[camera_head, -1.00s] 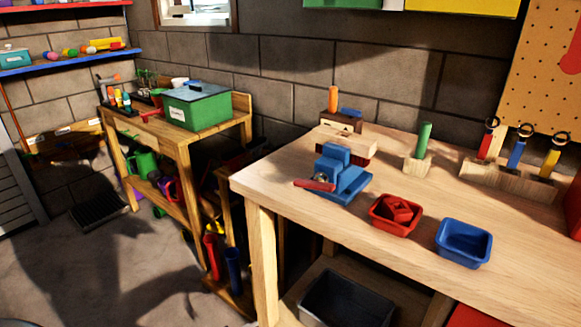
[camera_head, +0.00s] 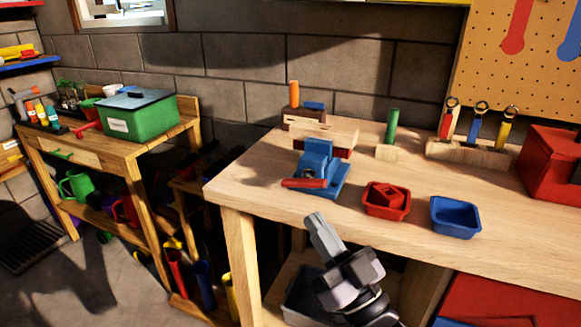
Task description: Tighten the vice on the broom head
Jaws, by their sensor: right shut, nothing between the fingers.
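The blue vice (camera_head: 318,172) stands on the wooden workbench (camera_head: 260,183) near its left end. Its red handle (camera_head: 304,184) sticks out at the front and points left. The broom head (camera_head: 322,137), a pale wooden block with a red lower part, shows just behind the vice. I cannot tell from here how the jaws meet it. My right gripper (camera_head: 316,222) is shut and empty, in front of the bench's front edge, below and apart from the vice handle. My left gripper is not in view.
A red bin (camera_head: 386,199) and a blue bin (camera_head: 455,217) stand right of the vice. A green-handled tool (camera_head: 391,128) and a tool rack (camera_head: 468,150) stand behind them. A red toolbox (camera_head: 552,165) is at the far right. A green box (camera_head: 139,116) sits on the left table.

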